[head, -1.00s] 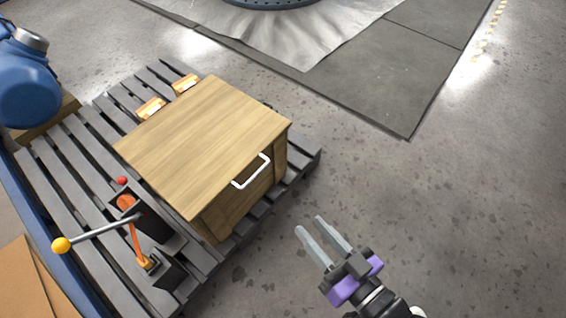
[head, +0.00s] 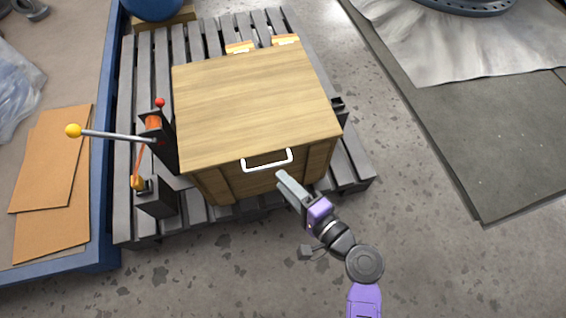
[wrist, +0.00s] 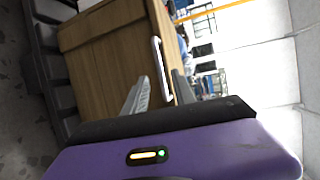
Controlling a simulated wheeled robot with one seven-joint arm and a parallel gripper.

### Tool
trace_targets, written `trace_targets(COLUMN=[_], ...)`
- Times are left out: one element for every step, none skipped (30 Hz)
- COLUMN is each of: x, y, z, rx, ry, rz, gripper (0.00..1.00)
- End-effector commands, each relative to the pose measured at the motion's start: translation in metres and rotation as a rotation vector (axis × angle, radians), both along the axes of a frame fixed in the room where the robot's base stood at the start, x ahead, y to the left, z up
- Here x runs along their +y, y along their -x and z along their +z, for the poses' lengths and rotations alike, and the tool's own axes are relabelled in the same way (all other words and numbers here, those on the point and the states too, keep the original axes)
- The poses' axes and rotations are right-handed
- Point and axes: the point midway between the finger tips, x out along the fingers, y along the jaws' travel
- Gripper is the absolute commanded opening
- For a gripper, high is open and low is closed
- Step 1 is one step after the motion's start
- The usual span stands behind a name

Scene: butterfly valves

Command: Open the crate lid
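The wooden crate (head: 225,185) stands on a dark slatted pallet, its flat lid (head: 255,100) down. A white bar handle (head: 267,161) is on the lid's front edge. It also shows in the wrist view (wrist: 161,68), lying between the two fingertips in the picture. My gripper (head: 284,178) is just in front of and below the handle's right end. In the wrist view my gripper (wrist: 161,76) has its fingers apart with nothing held. I cannot tell whether the handle is inside the finger gap. Two orange hinges (head: 241,47) are at the lid's back edge.
A lever with a yellow knob (head: 73,131) and an orange strap stands just left of the crate. The pallet (head: 128,215) has a blue-edged table (head: 95,225) on its left.

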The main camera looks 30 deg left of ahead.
Motion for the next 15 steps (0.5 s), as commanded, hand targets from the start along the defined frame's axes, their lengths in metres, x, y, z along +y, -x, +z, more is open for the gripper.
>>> trace_targets(x=[0.006,0.009,0.015,0.019,0.024,0.030,0.034,0.039,0.044,0.048,0.051,0.055,0.058,0.061,0.063], y=[-0.002,-0.003,-0.005,-0.006,-0.007,-0.010,-0.011,-0.012,-0.014,-0.015,-0.017,-0.018,-0.019,-0.020,-0.021], z=[-0.002,-0.003,-0.004,-0.005,-0.006,-0.007,-0.008,-0.009,-0.010,-0.010,-0.012,-0.013,-0.013,-0.013,-0.013], rx=[0.000,0.000,-0.001,-0.002,-0.002,-0.003,-0.003,-0.002,-0.002,-0.002,-0.002,-0.002,-0.003,-0.003,-0.003], ry=[-0.001,-0.001,-0.002,-0.002,0.000,0.000,0.000,0.000,0.000,0.000,0.001,0.001,0.001,0.001,0.001], rz=[0.001,0.000,0.000,0.000,0.001,-0.001,-0.001,-0.001,-0.001,-0.002,-0.003,-0.003,-0.002,-0.002,-0.002], gripper=[0.32,0.32,0.32,0.32,0.32,0.32,0.32,0.32,0.32,0.32,0.32,0.32,0.32,0.32,0.32])
